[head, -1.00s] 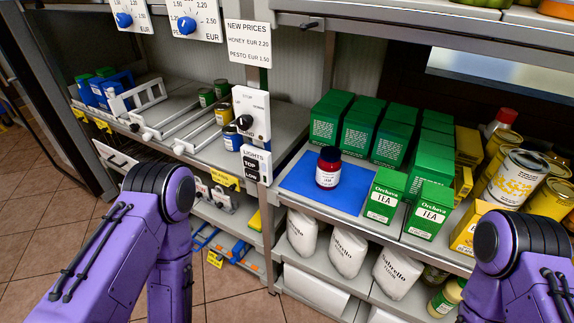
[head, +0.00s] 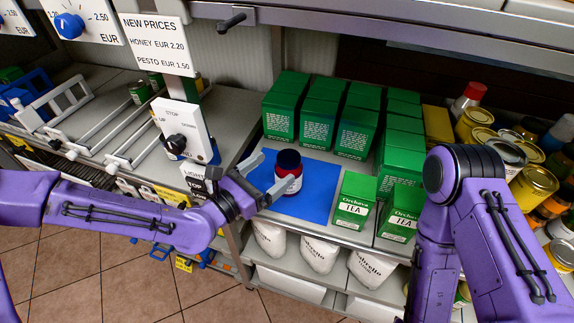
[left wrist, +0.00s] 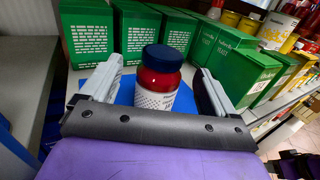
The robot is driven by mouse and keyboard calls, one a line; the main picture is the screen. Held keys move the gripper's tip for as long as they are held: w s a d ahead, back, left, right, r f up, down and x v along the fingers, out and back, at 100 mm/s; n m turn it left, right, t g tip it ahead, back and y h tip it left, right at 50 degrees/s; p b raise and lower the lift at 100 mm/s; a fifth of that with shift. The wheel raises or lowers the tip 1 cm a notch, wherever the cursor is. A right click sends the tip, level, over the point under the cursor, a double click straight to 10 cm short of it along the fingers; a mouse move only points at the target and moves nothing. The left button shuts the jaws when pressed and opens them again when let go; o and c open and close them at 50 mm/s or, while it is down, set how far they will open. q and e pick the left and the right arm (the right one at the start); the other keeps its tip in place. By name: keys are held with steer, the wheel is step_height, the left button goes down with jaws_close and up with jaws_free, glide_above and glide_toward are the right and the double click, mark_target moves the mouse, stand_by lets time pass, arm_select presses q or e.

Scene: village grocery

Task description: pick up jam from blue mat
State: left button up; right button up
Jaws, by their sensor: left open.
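The jam jar (head: 290,184), red with a dark blue lid and white label, stands upright on the blue mat (head: 316,204). My left gripper (head: 272,170) is open, low over the mat's left side, with its fingers pointing at the jar. In the left wrist view the jar (left wrist: 158,92) shows between the two open fingers (left wrist: 155,78), with a gap on each side. Its lower part is hidden behind the gripper body. My right gripper is out of view; only my right arm shows.
A white control box (head: 182,128) on the shelf post is just left of my left gripper. Cans (head: 527,188) crowd the far right.

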mark_target(280, 164)
arm_select(q)
steer(key=w+d, duration=0.1)
steer(key=d+r+p, duration=0.1)
steer(key=shift+w+d, duration=0.3)
steer(key=shift+w, duration=0.05)
steer(key=x, duration=0.3)
steer(key=shift+w+f+p, duration=0.25)
steer(key=shift+f+p, duration=0.05)
steer(key=shift+p, duration=0.05)
steer(key=shift+s+a+r, duration=0.1)
steer(key=shift+s+a, duration=0.05)
jaws_close()
